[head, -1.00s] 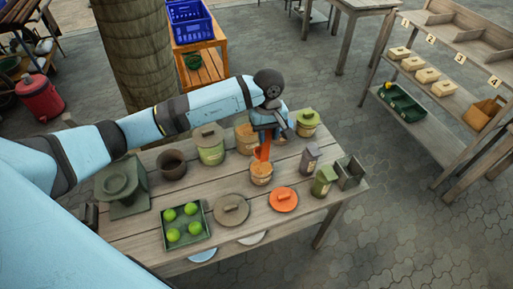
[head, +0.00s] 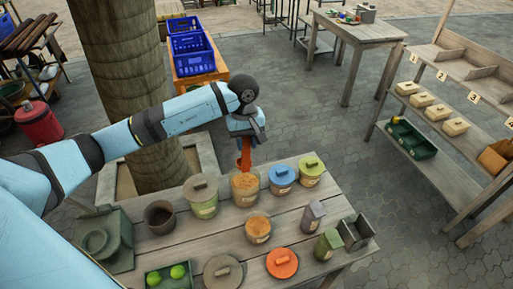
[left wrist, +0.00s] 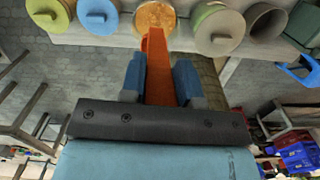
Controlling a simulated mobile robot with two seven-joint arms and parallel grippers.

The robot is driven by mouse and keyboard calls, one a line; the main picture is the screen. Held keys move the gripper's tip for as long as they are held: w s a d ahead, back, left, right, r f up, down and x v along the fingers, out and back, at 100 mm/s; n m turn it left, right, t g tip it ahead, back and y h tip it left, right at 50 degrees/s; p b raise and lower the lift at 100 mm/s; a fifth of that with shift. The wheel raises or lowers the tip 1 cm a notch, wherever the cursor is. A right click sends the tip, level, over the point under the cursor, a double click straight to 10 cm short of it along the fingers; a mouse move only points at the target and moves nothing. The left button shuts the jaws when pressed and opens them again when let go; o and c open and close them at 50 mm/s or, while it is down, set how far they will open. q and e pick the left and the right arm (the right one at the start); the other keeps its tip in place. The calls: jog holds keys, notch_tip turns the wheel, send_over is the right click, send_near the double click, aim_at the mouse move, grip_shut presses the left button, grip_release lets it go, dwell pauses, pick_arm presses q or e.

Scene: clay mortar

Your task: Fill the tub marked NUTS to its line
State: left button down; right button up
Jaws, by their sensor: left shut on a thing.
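My left gripper (head: 246,134) is shut on an orange scoop (head: 244,156), which points down over the back open tub (head: 245,201). That tub holds a brown-orange filling. In the left wrist view the scoop (left wrist: 158,66) runs from between the gripper's blue fingers (left wrist: 160,82) toward the same filling (left wrist: 155,16). A second open tub (head: 258,230) stands in front of it on the table, also with brown-orange filling and a pale label. The label words and any fill line are too small to read. My right gripper is not in view.
Lidded tubs with grey-brown (head: 200,187), blue (head: 282,174) and green (head: 311,164) lids flank the back tub. A loose orange lid (head: 282,264) and a grey-brown lid (head: 222,274) lie at the front. A dark pot (head: 160,216) and a tray of green balls (head: 150,281) are left.

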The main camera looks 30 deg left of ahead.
aim_at(246, 168)
pick_arm(q)
jog(key=shift+a+r, duration=0.1)
jog(key=shift+a, duration=0.05)
jog(key=shift+s+f+b, duration=0.15)
jog(key=shift+f+b, duration=0.2)
jog(key=shift+f, duration=0.55)
notch_tip(246, 168, down, 3)
jog(key=shift+f+b, duration=0.1)
jog(key=shift+b, duration=0.4)
notch_tip(246, 168, down, 6)
jog(key=b, duration=0.6)
jog(key=shift+f+b, duration=0.5)
jog(key=shift+f, duration=0.15)
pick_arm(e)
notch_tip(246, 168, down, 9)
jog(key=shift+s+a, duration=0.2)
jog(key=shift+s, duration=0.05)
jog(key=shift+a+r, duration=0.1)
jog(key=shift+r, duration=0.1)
